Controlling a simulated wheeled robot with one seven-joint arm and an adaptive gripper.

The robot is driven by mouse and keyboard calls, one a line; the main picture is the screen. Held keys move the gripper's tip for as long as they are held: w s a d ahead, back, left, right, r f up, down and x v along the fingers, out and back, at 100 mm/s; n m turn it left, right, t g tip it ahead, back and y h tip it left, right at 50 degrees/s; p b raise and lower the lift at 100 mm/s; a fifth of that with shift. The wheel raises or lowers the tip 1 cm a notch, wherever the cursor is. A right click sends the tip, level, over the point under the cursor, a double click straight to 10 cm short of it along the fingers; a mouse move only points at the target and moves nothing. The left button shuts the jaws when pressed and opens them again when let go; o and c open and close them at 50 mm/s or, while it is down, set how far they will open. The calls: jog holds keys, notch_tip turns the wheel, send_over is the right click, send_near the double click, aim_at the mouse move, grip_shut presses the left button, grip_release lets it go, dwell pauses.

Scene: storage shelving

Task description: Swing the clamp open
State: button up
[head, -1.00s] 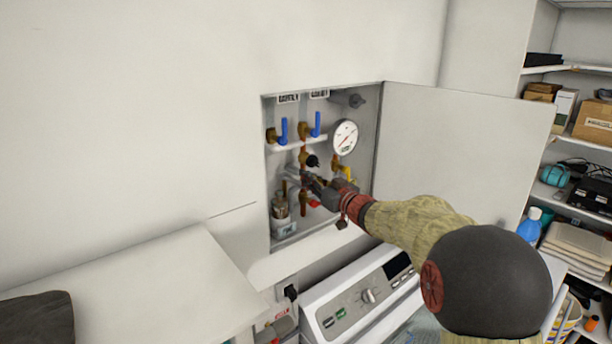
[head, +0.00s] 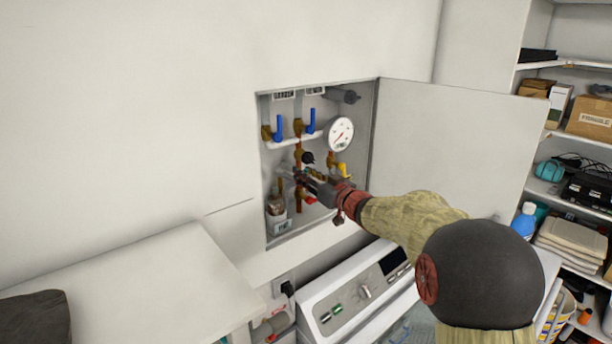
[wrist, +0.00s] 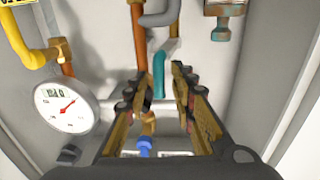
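I cannot pick out the clamp for certain; it may be among the pipes behind my gripper. My gripper (head: 305,180) reaches into the open wall cabinet (head: 284,242) in front of the lower pipes. In the wrist view my gripper (wrist: 156,80) has its two fingers apart. A teal pipe or handle (wrist: 159,72) shows in the gap between them, and I see no finger closed on it. A copper pipe (wrist: 138,42) and a grey bent pipe (wrist: 158,16) lie beyond the fingertips. My gripper hides part of the pipework in the head view.
A round gauge (head: 340,134) and yellow pipe are close to my gripper. Two blue valve handles (head: 279,128) (head: 311,121) are above it, and a small canister (head: 276,206) is at lower left. The open cabinet door (head: 445,145) stands right, above a white appliance (head: 350,300).

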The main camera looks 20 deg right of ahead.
jog(key=v, duration=1.2)
